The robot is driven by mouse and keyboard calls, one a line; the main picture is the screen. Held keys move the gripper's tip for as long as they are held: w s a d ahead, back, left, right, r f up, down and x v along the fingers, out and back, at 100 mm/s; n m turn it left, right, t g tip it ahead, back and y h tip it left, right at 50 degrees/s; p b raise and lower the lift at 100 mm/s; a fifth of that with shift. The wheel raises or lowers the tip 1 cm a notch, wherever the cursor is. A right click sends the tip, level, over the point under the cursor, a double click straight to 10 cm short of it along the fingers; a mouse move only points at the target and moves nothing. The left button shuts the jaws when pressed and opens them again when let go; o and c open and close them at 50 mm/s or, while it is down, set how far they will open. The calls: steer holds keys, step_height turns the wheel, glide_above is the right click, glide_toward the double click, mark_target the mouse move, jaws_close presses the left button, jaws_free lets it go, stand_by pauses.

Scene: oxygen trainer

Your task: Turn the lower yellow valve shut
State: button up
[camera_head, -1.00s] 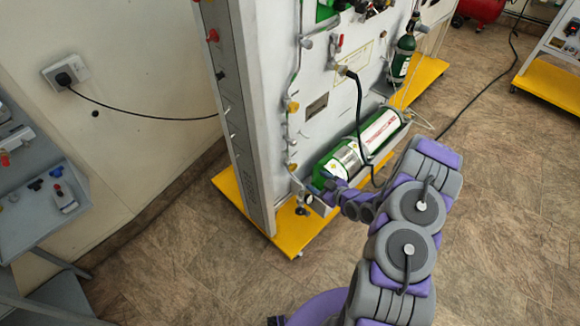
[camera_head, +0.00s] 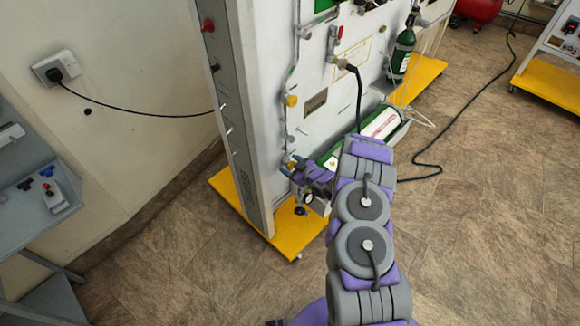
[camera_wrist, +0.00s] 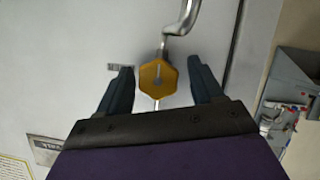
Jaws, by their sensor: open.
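The lower yellow valve (camera_wrist: 157,79) is a yellow knob with several flat sides on a thin silver pipe. In the wrist view it sits between the two dark fingers of my gripper (camera_wrist: 160,67), with a gap on each side. The fingers are open and do not appear to touch it. In the head view my gripper (camera_head: 292,169) is at the panel's lower left, and the lower valve is mostly hidden there. The upper yellow valve (camera_head: 291,101) shows higher on the same pipe.
The grey panel (camera_head: 279,60) stands on a yellow base (camera_head: 285,245). Open floor lies to the right.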

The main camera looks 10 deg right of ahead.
steer(key=shift+w+a+f, duration=0.1)
steer(key=shift+w+a, duration=0.1)
steer(key=shift+w, duration=0.2)
steer(key=c, duration=1)
steer(key=shift+o, duration=0.2)
steer(key=shift+d+m+p, duration=0.2)
steer(key=shift+m+p, duration=0.2)
steer(key=shift+p, duration=0.05)
steer(key=shift+w+a+m+g+y+p, duration=0.1)
steer(key=shift+m+g+y+p, duration=0.6)
steer(key=shift+m+y+p, duration=0.4)
steer(key=o, duration=1)
steer(key=shift+c, duration=0.2)
